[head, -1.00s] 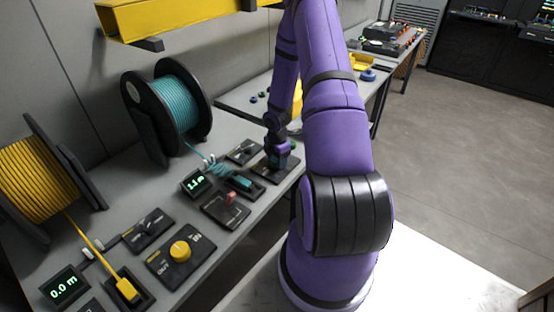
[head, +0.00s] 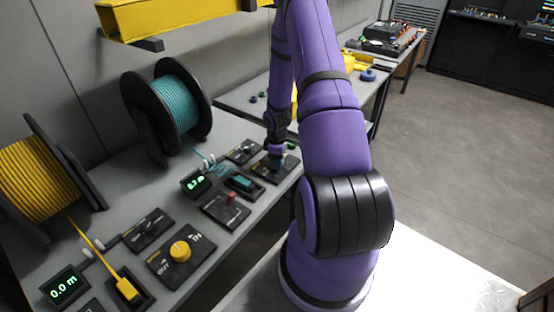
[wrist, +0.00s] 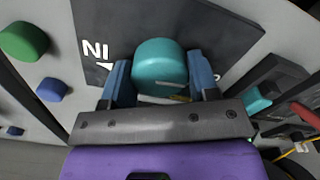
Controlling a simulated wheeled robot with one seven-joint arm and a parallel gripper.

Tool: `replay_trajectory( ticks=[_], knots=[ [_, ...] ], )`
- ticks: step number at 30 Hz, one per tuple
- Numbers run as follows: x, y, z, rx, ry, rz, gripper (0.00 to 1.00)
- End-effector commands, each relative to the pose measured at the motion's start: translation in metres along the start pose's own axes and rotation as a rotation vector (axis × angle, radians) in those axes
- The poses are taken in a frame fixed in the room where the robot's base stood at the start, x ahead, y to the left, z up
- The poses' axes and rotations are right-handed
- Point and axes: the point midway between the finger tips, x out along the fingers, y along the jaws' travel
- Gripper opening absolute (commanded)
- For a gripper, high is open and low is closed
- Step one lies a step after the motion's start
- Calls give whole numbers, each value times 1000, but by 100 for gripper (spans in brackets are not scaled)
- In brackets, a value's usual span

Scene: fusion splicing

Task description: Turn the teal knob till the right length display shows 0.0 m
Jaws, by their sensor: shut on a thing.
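The teal knob (wrist: 160,66) is round and sits on a dark panel (wrist: 225,35) with white lettering, in the wrist view. My gripper (wrist: 161,82) has its blue fingers on either side of the knob and is shut on it. In the head view my gripper (head: 277,162) reaches down onto that panel (head: 287,175) and mostly hides the knob. The right length display (head: 196,183) glows green beside the teal cable; its digits are small and look like a value below 1 m, but I cannot read them surely.
A teal cable spool (head: 175,105) stands behind the panels. The left display (head: 64,287) reads 0.0 m, near a yellow knob (head: 180,251) and a yellow spool (head: 38,178). A red-handled switch panel (head: 227,210) lies near my gripper. A green button (wrist: 24,41) lies left of the knob's panel.

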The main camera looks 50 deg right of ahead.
Motion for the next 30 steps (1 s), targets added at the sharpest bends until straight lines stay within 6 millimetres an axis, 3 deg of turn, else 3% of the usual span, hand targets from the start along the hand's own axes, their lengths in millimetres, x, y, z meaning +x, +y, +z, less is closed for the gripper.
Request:
replay_trajectory(
  ticks=[30],
  knots=[
    [0,0,0,963,-1,1,31]
  ],
)
